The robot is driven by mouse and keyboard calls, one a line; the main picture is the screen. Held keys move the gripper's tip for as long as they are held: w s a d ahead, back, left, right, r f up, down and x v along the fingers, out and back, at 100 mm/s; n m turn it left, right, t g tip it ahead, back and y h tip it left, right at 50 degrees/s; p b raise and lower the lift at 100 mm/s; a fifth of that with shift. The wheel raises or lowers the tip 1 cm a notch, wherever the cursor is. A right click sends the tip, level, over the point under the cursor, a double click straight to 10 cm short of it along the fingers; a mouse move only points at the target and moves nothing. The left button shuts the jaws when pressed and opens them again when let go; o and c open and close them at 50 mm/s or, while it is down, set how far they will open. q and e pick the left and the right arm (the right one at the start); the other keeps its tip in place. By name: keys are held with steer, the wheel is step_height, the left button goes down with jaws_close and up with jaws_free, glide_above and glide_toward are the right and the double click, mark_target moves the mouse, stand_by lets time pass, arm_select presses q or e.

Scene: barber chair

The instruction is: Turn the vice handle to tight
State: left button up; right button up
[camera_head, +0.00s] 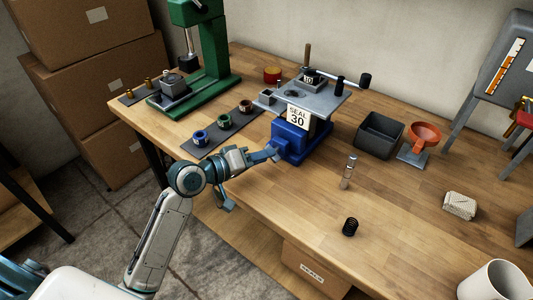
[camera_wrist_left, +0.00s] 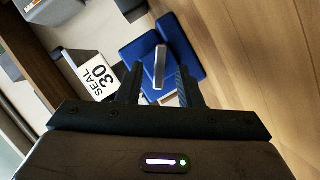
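The blue vice (camera_head: 290,141) stands at the table's front edge under a grey plate, with a white "SEAL 30" card (camera_head: 298,116) on its front. In the left wrist view the vice (camera_wrist_left: 183,45) lies ahead of the fingers. A grey metal bar (camera_wrist_left: 160,66), which looks like the vice handle, shows between my fingertips. My left gripper (camera_head: 273,153) is at the near left side of the vice. Its fingers (camera_wrist_left: 158,84) are apart, with a gap on each side of the bar. In the head view the gripper hides the bar. My right gripper is not in view.
A grey plate (camera_head: 315,97) with a black-knobbed lever (camera_head: 364,80) sits above the vice. A green press (camera_head: 215,50) and a dark mat (camera_head: 217,133) with rings lie left.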

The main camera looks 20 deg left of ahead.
arm_select(q)
steer(key=shift+w+d+f, duration=0.15)
steer(key=shift+w+d, duration=0.3)
steer(key=shift+w, duration=0.05)
steer(key=shift+w+d, duration=0.1)
jaws_close()
steer(key=shift+m+p, duration=0.3)
steer(key=shift+p, duration=0.05)
steer(key=m+y+p, duration=0.1)
steer(key=m+p, duration=0.1)
steer(key=shift+d+r+m+y, duration=0.1)
steer(key=shift+r+m+y, duration=0.1)
steer(key=shift+m+y, duration=0.15)
steer(key=shift+d+m+y+p, duration=0.1)
steer(key=shift+m+y+p, duration=0.75)
steer(key=shift+m, duration=0.3)
steer(key=shift+m+y+p, duration=0.35)
steer(key=shift+m+y, duration=0.25)
steer(key=shift+m, duration=0.2)
steer(key=shift+f+m+t, duration=0.1)
steer(key=shift+m+t, duration=0.2)
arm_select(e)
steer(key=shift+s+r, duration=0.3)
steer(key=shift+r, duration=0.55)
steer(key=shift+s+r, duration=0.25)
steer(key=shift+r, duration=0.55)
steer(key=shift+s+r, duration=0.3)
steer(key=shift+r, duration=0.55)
